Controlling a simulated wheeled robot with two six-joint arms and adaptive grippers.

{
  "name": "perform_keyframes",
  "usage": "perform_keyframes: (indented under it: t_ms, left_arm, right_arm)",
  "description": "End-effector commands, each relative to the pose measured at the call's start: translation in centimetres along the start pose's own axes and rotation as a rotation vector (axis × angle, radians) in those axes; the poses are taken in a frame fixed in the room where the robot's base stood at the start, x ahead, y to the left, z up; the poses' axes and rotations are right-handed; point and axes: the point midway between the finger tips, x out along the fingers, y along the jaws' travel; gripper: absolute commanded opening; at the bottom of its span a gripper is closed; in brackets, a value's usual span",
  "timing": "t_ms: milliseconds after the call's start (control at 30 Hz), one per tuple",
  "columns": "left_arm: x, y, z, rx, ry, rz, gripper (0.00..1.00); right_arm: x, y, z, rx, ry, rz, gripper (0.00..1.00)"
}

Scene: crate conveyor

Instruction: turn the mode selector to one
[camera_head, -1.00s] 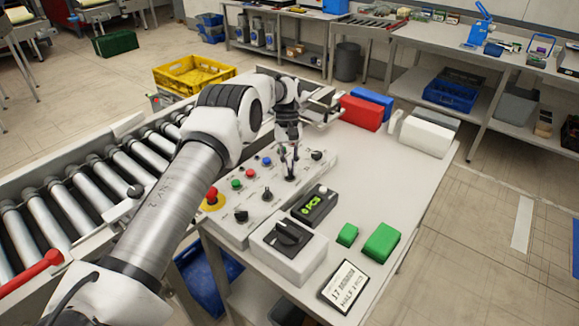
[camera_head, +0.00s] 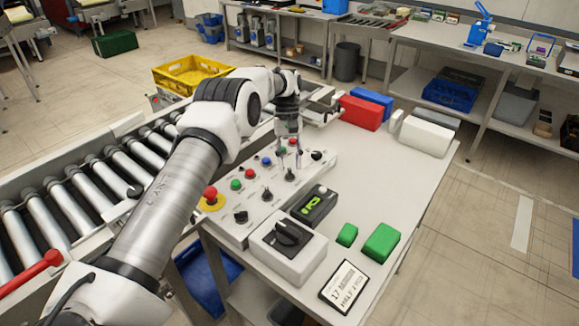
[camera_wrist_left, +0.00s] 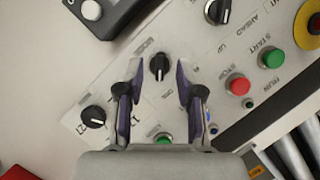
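The control panel (camera_head: 228,226) carries a row of black knobs. The knob I take for the mode selector (camera_head: 290,175) is a small black one with a label beside it that seems to read MODE. In the left wrist view this selector (camera_wrist_left: 160,66) lies between the fingertips, with no visible contact. Its pale mark is too small to read a setting from with certainty. My left gripper (camera_head: 290,163) is just above it, pointing down, open and empty; its spread fingers also show in the wrist view (camera_wrist_left: 159,72). My right gripper is out of view.
Close by are a black knob (camera_wrist_left: 93,117), a green button (camera_wrist_left: 163,138), a red button (camera_wrist_left: 238,85) and a red emergency stop (camera_head: 210,193). A display box (camera_head: 313,205) and a large rotary switch box (camera_head: 288,250) stand in front. The white tabletop (camera_head: 375,185) is mostly clear.

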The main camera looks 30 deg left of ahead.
Motion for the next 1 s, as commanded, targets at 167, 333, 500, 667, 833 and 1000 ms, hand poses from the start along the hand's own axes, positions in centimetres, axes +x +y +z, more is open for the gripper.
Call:
perform_keyframes:
  t_ms: [167,333,500,667,833,1000]
  left_arm:
    - [-4.0,0.1,1.6,0.0,0.002,0.002,0.36]
    - [-6.5,0.0,2.7,0.0,0.0,-0.001,0.36]
    - [-7.0,0.0,3.0,0.0,-0.003,-0.002,0.36]
    - [-7.0,0.0,3.0,0.0,-0.003,-0.002,0.36]
    - [-7.0,0.0,3.0,0.0,-0.002,-0.002,0.36]
    - [-7.0,0.0,2.9,0.0,-0.002,-0.002,0.36]
  right_arm:
    - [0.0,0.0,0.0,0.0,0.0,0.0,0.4]
    - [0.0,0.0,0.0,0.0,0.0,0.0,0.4]
    - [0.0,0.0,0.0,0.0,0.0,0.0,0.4]
    - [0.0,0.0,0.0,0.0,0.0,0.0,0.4]
    - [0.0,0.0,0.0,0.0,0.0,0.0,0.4]
    - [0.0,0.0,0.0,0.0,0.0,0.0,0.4]
